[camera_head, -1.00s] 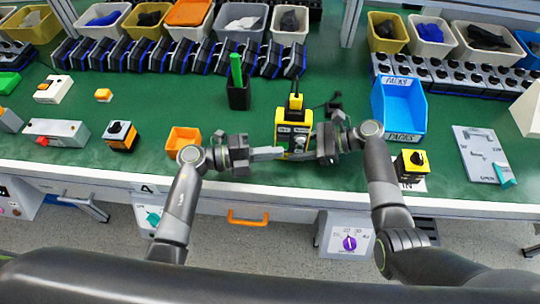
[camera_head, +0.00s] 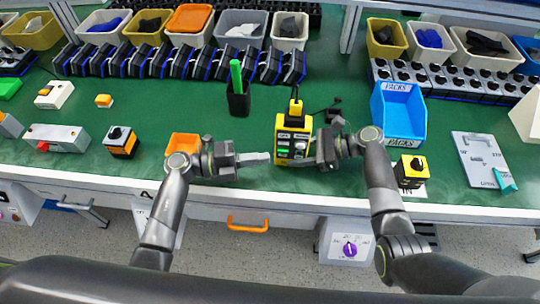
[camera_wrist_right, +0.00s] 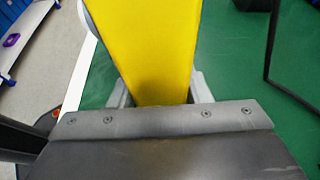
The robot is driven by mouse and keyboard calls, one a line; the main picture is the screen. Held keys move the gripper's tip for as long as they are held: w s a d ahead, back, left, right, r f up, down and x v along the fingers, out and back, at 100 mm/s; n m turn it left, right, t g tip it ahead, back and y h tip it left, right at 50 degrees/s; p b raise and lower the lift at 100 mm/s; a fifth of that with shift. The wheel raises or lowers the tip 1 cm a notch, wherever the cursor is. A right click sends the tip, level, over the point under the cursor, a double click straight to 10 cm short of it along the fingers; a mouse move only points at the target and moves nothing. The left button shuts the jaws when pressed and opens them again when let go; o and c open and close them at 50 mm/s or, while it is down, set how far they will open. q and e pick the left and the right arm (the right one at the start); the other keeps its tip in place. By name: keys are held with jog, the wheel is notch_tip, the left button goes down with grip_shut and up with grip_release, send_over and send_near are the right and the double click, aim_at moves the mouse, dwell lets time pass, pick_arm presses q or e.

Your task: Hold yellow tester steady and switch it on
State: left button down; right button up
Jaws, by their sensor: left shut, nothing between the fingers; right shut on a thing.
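The yellow tester (camera_head: 281,155) with a dark face stands upright near the front edge of the green bench, left of my right gripper. Its face shows small green and light-coloured parts; their setting is too small to read. My right gripper (camera_head: 312,160) is shut on the tester's side. In the right wrist view the tester's yellow body (camera_wrist_right: 160,50) sits between the fingers. My left gripper (camera_head: 262,157) is shut and empty, its tips pointing right, just left of the tester and apart from it.
A black holder with a green marker (camera_head: 238,95) stands behind and left. A blue bin (camera_head: 400,115) and a yellow-black switch box (camera_head: 411,171) are at right. A dark cable lies behind the tester.

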pick_arm(q)
jog(key=v, duration=0.8)
jog(key=shift+a, duration=0.4)
pick_arm(e)
jog(key=shift+f, duration=0.1)
jog(key=o, duration=1.1)
